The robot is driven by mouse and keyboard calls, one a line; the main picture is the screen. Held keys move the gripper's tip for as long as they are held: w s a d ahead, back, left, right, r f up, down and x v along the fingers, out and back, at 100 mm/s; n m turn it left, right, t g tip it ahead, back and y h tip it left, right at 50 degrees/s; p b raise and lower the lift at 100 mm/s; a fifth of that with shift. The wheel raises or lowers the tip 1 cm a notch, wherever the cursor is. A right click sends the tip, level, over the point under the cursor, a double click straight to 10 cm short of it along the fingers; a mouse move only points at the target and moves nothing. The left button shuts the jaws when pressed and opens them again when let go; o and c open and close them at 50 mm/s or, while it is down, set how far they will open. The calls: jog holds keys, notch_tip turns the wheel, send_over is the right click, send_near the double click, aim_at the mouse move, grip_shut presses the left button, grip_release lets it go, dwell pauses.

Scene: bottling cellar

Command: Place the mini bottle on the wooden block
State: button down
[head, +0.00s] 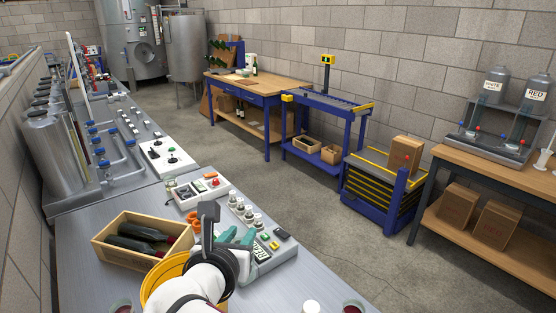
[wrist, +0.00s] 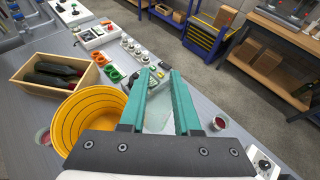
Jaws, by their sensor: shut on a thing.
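My gripper (wrist: 160,74) has teal fingers and is shut on a pale, see-through thing (wrist: 158,112), which looks like the mini bottle. Only part of it shows between the fingers, and its lower end is hard to make out. In the head view my gripper (head: 236,237) is over the grey bench, right of the yellow bucket and near the panel with knobs. My wrist hides what it holds there. I cannot make out the wooden block in either view.
A wooden crate (head: 104,251) with dark bottles lying in it stands left of the yellow bucket (wrist: 76,123). Control boxes (head: 203,187) stand behind my gripper. A cup of red liquid (wrist: 217,124) stands to the right.

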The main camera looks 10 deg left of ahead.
jog(key=s+a+f+n+y, duration=0.1)
jog(key=s+a+f+y, duration=0.15)
jog(key=s+a, duration=0.4)
jog(key=s+a+f+n+g+y, duration=0.1)
jog(key=s+a+f+n, duration=0.1)
jog(key=s+a+f, duration=0.45)
jog(key=s+a+f+n+y, duration=0.15)
jog(key=s+a, duration=0.25)
jog(key=a, duration=0.5)
notch_tip(320, 180, down, 8)
jog(key=shift+s+a+y, duration=0.2)
jog(key=shift+s+y, duration=0.1)
jog(key=shift+s, duration=0.05)
jog(key=c, duration=0.6)
grip_release()
jog(key=shift+f, duration=0.1)
jog(key=v, duration=1.2)
